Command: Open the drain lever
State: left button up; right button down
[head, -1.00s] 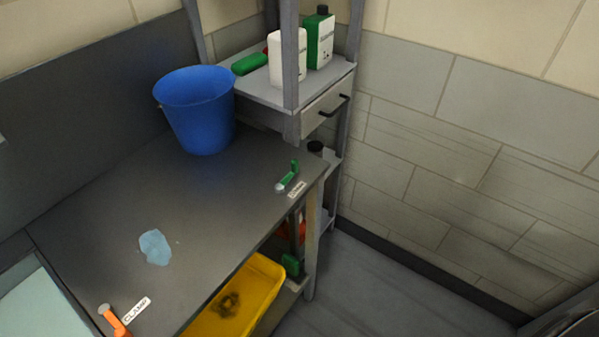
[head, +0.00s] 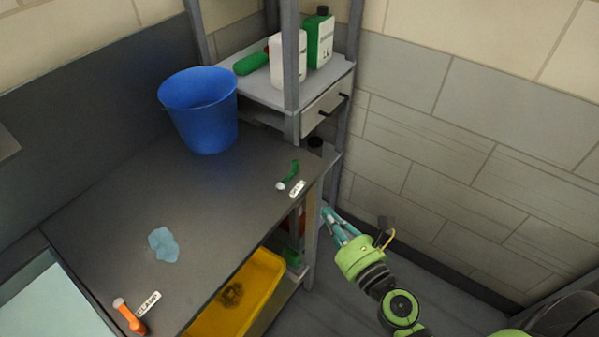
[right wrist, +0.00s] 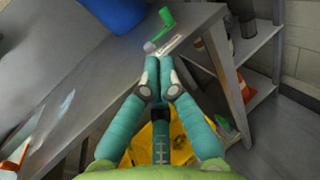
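A green lever (head: 289,174) with a pale round pivot end sits on the dark grey worktop near its right corner. A small white label (head: 297,188) lies beside it, its text too small to read. The lever also shows in the right wrist view (right wrist: 167,20), beyond my fingertips. My right gripper (head: 331,218) is to the right of the worktop's edge, apart from the lever. In the right wrist view its teal fingers (right wrist: 161,72) meet at the tips with nothing between them. My left gripper is not in view.
An orange lever (head: 129,316) labelled CLAMP is at the worktop's front left. A blue bucket (head: 203,110) and a light blue cloth-like patch (head: 163,244) are on the worktop. A yellow bin (head: 246,292) sits below. A shelf rack (head: 325,105) with bottles stands behind.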

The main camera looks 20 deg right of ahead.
jog(key=shift+w, duration=0.1)
jog(key=p, duration=0.3)
send_near(292, 173)
jog(key=w, duration=0.1)
jog(key=w+r, duration=0.1)
jog(key=w, duration=0.1)
jog(key=w+r, duration=0.1)
jog(key=w, duration=0.1)
jog(key=shift+w+a+r, duration=0.1)
jog(key=shift+a+r, duration=0.1)
jog(key=shift+a, duration=0.15)
jog(key=shift+w+a+f, duration=0.1)
jog(key=shift+w+a, duration=0.05)
jog(key=shift+w, duration=0.6)
